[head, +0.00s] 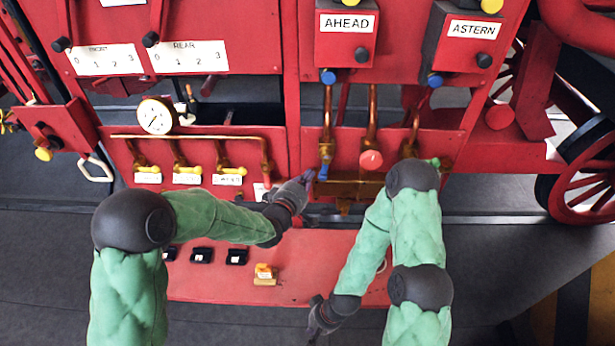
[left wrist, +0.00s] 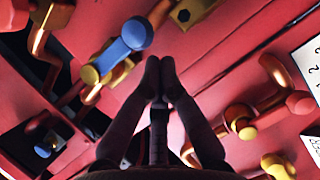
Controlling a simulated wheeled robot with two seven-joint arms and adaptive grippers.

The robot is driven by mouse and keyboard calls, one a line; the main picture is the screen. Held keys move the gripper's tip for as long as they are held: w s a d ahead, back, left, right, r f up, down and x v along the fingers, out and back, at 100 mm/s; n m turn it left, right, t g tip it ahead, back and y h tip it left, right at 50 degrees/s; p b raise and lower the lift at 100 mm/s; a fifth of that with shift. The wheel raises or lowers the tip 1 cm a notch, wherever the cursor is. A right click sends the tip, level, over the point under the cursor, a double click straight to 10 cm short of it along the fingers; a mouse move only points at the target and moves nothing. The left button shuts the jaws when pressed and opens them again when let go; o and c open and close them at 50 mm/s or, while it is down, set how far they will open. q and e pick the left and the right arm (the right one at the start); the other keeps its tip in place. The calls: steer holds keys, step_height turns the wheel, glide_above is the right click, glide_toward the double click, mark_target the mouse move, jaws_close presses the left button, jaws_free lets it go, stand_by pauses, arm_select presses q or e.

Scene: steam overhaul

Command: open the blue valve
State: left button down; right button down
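The blue valve's lever (head: 323,170) sits on a copper pipe below the AHEAD box in the head view. In the left wrist view, the blue lever (left wrist: 125,42) is up and left of my fingertips. My left gripper (head: 306,180) is just left of the lever in the head view. In the left wrist view its two fingertips (left wrist: 160,70) are together with nothing visible between them, and a gap shows between them and the lever. My right gripper (head: 318,320) hangs low in front of the red lower ledge; its finger opening is unclear.
Yellow-handled valves (head: 187,170) line a copper pipe left of the blue one. A red round knob (head: 371,160) is close on its right. A pressure gauge (head: 156,115) is at left. The red ledge (head: 325,262) below carries black switches and an orange block (head: 264,272).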

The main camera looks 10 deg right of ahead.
arm_select(q)
steer(key=b, duration=0.3)
steer(key=d+f+n+b, duration=0.1)
steer(key=b, duration=0.2)
steer(key=shift+s+d+h, duration=0.25)
steer(key=shift+s+h, duration=0.05)
stand_by(0.3)
